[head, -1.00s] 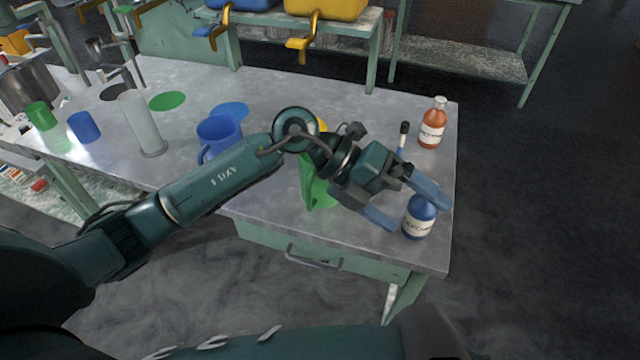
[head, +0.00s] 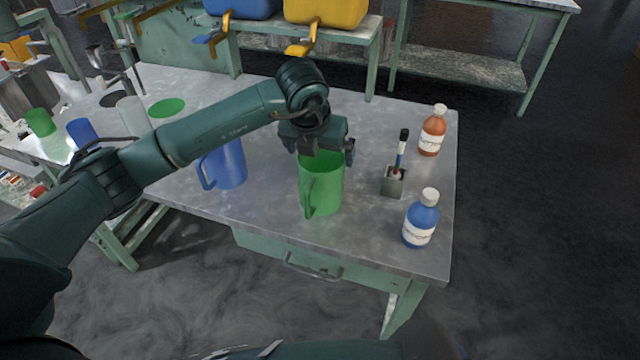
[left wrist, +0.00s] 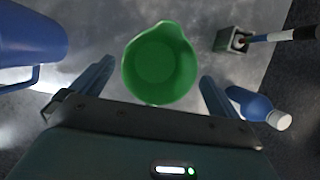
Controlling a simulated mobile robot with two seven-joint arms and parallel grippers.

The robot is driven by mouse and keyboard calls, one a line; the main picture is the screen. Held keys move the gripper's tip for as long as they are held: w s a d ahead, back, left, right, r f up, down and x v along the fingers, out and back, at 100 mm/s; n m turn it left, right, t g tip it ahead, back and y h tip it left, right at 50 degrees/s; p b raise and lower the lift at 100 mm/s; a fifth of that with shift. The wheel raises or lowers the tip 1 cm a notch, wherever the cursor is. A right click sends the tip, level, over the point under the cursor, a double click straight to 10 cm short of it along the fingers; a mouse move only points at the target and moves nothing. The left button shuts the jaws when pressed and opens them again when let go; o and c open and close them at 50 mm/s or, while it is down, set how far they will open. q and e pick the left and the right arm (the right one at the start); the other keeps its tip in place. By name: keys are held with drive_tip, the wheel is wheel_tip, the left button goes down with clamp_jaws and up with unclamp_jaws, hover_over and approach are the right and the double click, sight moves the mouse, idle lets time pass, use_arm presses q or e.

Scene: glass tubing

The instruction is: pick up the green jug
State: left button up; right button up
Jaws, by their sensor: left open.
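The green jug (head: 322,188) stands upright on the metal table, its handle toward the front left in the head view. My left gripper (head: 321,158) is above and just behind the jug's rim, pointing down. In the left wrist view the jug (left wrist: 160,63) is seen from above, its inside empty, between and ahead of the two open fingers of the gripper (left wrist: 150,90). The fingers do not appear to touch it. My right gripper is not in view.
A blue jug (head: 226,165) stands left of the green one. A blue bottle (head: 421,219), an orange bottle (head: 433,131) and a small holder with a marker (head: 394,182) stand to the right. Bare tabletop (head: 375,235) lies in front.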

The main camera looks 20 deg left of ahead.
sight(321, 165)
use_arm(q)
drive_tip(key=x, duration=0.3)
drive_tip(key=p+x, duration=0.1)
drive_tip(key=x, duration=0.1)
drive_tip(key=shift+s+f, duration=0.35)
drive_tip(key=c, duration=1.1)
drive_tip(key=shift+r, duration=0.1)
